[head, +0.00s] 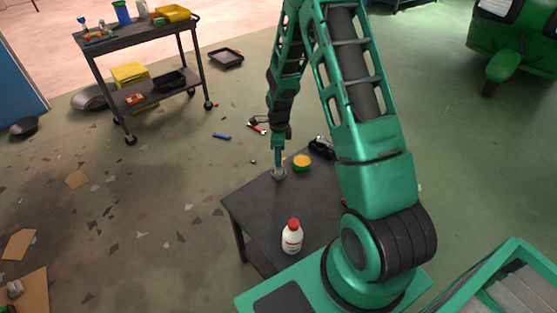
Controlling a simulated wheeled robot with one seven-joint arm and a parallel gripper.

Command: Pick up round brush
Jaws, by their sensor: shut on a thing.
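A black item (321,147) is at the table's far edge. A white bottle with a red cap (292,238) stands nearer. A tool cart (137,37) stands far left. The table's middle is clear.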

